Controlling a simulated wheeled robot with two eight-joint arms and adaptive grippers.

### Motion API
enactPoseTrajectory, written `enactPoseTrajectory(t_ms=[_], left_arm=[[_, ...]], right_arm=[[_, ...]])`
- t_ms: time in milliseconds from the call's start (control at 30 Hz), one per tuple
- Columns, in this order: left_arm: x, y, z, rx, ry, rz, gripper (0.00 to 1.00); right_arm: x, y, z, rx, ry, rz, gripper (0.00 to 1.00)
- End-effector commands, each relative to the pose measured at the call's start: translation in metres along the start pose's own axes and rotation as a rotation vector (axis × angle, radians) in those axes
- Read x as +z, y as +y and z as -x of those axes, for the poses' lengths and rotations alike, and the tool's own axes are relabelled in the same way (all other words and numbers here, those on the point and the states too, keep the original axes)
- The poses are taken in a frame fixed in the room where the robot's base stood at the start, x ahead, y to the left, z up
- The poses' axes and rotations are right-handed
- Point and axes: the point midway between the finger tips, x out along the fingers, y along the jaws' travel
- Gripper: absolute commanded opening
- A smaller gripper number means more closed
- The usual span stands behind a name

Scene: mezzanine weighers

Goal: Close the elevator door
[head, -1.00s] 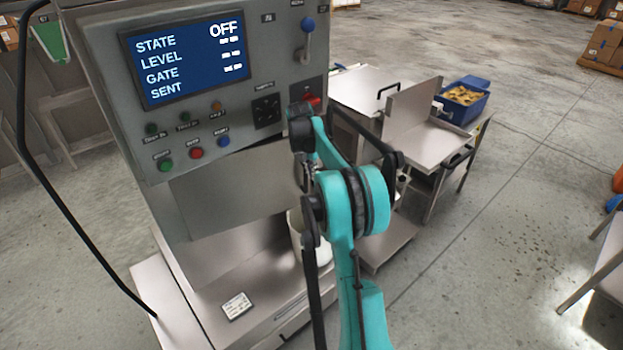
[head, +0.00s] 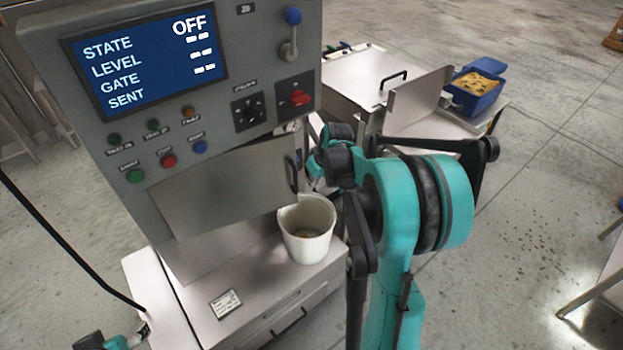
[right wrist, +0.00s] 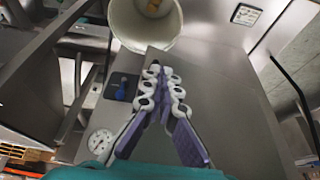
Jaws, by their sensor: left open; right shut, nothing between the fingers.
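My left gripper (head: 138,333) is only partly seen at the bottom left edge, away from the door.
A white bucket (head: 307,235) stands on the metal base (head: 255,295) below the handle. The control box (head: 215,40) above has a lever (head: 290,35), a red switch (head: 295,97) and a screen reading OFF. A steel bench (head: 350,75) and a blue bin (head: 475,97) stand behind right.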

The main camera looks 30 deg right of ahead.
Motion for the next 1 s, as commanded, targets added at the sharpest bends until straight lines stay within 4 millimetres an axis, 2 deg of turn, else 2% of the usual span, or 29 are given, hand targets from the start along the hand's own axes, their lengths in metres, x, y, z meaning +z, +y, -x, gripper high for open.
enactPoseTrajectory(t_ms=[167, 567, 700, 800, 1000], left_arm=[[0.004, 0.0, -0.005, 0.0, 0.0, 0.0, 0.59], [0.016, 0.0, -0.022, 0.0, 0.0, 0.0, 0.59], [0.017, 0.0, -0.023, 0.0, 0.0, 0.0, 0.59], [0.017, 0.0, -0.024, 0.0, 0.0, 0.0, 0.59], [0.017, 0.0, -0.024, 0.0, 0.0, 0.0, 0.59]], right_arm=[[0.0, -0.001, -0.02, -0.002, 0.002, -0.011, 0.0], [0.0, -0.001, -0.103, -0.001, 0.002, -0.008, 0.0], [-0.021, 0.0, -0.109, -0.001, 0.002, -0.008, 0.0], [-0.03, 0.0, -0.112, -0.001, 0.001, -0.008, 0.0], [-0.037, 0.0, -0.114, 0.0, 0.001, -0.008, 0.0]])
